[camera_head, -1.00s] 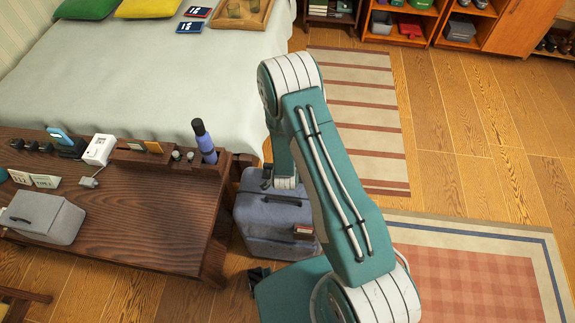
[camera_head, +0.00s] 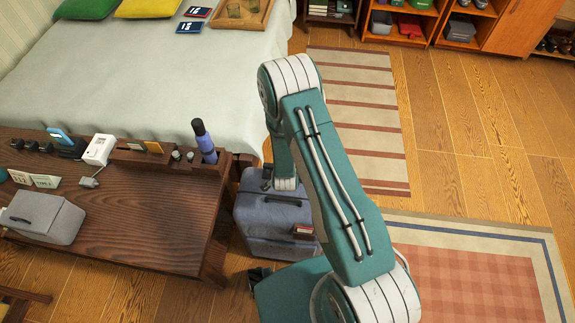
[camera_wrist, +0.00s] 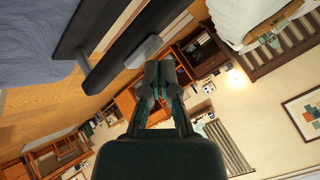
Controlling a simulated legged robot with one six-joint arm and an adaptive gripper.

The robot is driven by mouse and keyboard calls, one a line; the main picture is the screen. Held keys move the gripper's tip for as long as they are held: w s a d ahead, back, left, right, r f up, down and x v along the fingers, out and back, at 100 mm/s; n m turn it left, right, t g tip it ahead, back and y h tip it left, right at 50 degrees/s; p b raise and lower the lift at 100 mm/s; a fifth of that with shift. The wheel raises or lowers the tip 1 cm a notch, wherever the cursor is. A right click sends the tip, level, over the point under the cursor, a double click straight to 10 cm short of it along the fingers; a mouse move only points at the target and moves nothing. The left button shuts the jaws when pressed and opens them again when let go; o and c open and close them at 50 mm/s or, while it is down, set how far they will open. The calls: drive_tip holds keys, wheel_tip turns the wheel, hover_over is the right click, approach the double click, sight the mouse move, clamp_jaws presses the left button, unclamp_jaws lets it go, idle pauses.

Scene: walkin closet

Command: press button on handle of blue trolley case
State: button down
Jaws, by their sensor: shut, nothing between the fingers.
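The blue trolley case (camera_head: 262,225) stands upright on the floor between the desk and my arm in the head view. A dark handle bar (camera_wrist: 110,71) crosses the upper left of the wrist view, with the case's blue surface (camera_wrist: 35,45) beside it. A light grey button (camera_wrist: 143,52) shows on the bar. My gripper (camera_wrist: 158,68) is shut and empty, its fingertips just to the lower right of the button in the picture. I cannot tell whether they touch it. In the head view my arm hides part of the case and most of my gripper.
The dark wooden desk (camera_head: 130,235) stands left of the case, with a blue bottle (camera_head: 204,141) near its edge. The bed (camera_head: 130,85) is behind. A striped rug (camera_head: 360,110) and open wooden floor (camera_head: 480,110) lie to the right.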

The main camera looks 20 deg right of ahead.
drive_tip(key=shift+f, duration=0.35)
idle(0.5)
drive_tip(key=shift+r, duration=3.3)
